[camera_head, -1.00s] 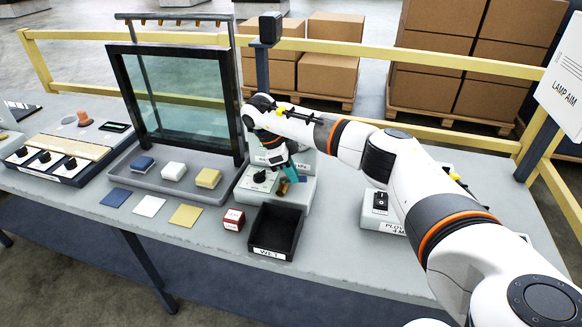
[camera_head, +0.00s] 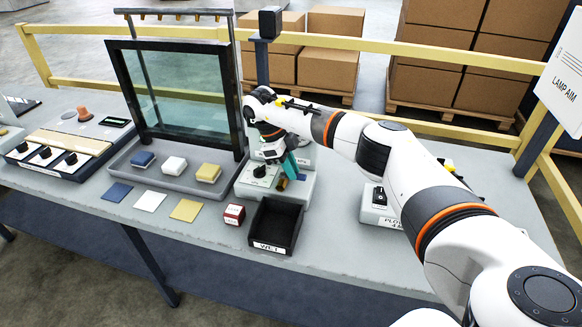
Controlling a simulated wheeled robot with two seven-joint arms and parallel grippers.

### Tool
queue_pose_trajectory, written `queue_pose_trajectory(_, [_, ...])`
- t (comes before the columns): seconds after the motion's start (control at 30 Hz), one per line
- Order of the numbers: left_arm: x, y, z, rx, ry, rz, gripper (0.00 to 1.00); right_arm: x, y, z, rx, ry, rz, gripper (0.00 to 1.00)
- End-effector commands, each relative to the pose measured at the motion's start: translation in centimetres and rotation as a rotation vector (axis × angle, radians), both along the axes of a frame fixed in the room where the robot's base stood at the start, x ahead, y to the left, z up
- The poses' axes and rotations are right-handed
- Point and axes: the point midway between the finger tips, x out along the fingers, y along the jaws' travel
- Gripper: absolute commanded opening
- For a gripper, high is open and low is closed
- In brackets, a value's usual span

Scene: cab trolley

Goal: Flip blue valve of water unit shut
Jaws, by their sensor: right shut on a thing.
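The water unit (camera_head: 300,192) is a pale grey box on the table, behind the black bin. A black knob sits on its top at the left, and a small brass-coloured fitting (camera_head: 282,184) at the right. A teal-blue piece (camera_head: 291,164), which looks like the blue valve's lever, stands steeply just above the fitting. My right gripper (camera_head: 284,168) reaches down over the unit and is shut on this piece; the fingertips are small and partly hidden by the wrist. My left gripper is not in view.
A black bin labelled WET (camera_head: 276,226) and a red-and-white cube (camera_head: 234,215) stand in front of the unit. A framed glass pane (camera_head: 180,95) rises behind a grey tray (camera_head: 150,182) to the left. A switch box (camera_head: 378,212) stands to the right.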

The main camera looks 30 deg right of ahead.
Motion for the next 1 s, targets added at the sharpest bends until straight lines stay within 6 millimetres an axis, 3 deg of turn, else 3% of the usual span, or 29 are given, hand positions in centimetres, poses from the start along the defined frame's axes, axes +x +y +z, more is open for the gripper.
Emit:
queue_pose_trajectory(0.03, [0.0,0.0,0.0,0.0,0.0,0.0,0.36,0.0,0.0,0.0,0.001,0.0,-0.001,0.0])
queue_pose_trajectory(0.07, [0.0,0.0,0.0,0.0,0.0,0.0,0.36,0.0,0.0,0.0,0.001,0.0,-0.001,0.23])
queue_pose_trajectory(0.17, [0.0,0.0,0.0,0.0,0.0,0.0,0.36,0.0,0.0,0.0,0.001,0.0,0.0,0.39])
queue_pose_trajectory(0.57, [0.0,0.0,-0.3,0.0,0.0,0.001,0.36,0.3,0.2,0.7,0.001,-0.002,0.001,0.4])
queue_pose_trajectory(1.0, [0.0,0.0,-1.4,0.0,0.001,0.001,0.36,2.9,2.4,8.7,0.0,-0.003,0.001,0.4])
